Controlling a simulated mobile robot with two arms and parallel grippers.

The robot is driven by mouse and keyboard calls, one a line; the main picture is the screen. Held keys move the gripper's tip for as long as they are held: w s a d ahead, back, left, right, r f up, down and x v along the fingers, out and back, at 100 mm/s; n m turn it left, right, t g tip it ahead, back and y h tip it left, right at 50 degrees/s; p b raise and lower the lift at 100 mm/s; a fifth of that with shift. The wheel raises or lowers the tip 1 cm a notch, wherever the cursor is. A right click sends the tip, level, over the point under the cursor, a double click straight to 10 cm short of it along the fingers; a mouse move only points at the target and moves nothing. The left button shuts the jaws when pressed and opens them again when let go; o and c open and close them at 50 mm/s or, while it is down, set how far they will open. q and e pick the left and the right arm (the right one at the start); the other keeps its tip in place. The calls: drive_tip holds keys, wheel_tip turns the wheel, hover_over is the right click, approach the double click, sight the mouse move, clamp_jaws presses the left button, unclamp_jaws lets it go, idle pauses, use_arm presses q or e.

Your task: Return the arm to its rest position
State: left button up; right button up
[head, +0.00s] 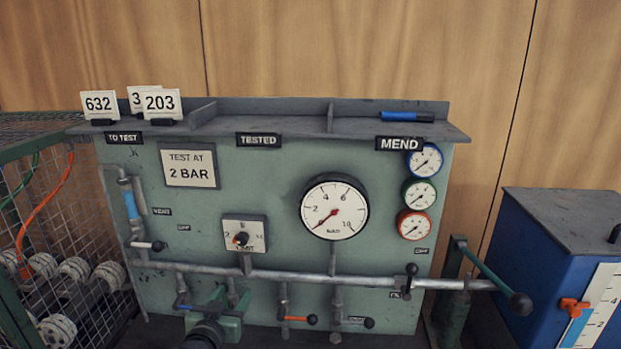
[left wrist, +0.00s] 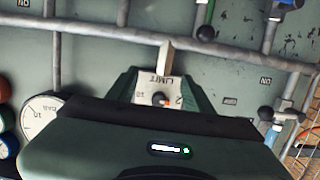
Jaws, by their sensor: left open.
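My left gripper (head: 231,299) is at the bottom of the head view, left of centre, in front of the green test panel (head: 300,170). It is green with a dark wrist behind it, below the limit dial (head: 242,237). In the left wrist view the gripper (left wrist: 161,84) is open, its two green fingers spread. The limit dial (left wrist: 160,98) shows beyond the gap between them, and I see nothing held there. My right gripper is not in view.
A pipe (head: 300,275) with several valve handles crosses the panel. A wire cage (head: 75,215) stands left; a blue tank (head: 535,260) and a long lever (head: 490,270) stand right. Number cards, including 203 (head: 161,103), and a blue marker (head: 407,116) are on the top shelf.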

use_arm(q)
drive_tip(key=s+d+f+g, duration=0.1)
drive_tip(key=s+f+g, duration=0.3)
drive_tip(key=s, duration=0.5)
drive_tip(key=s+f+g, duration=0.2)
drive_tip(key=s+f, duration=0.5)
drive_tip(key=s, duration=0.1)
drive_tip(key=s+f+m+g, duration=0.15)
drive_tip(key=s+g, duration=0.45)
drive_tip(key=s, duration=1.7)
wheel_tip(320, 180, down, 26)
drive_tip(key=g, duration=0.2)
drive_tip(key=s+a+f, duration=0.2)
drive_tip(key=s+f, duration=1.5)
drive_tip(key=s, duration=0.1)
drive_tip(key=shift+a+f+g+y, duration=0.2)
drive_tip(key=shift+f+g+y, duration=0.05)
drive_tip(key=shift+g+y, duration=0.15)
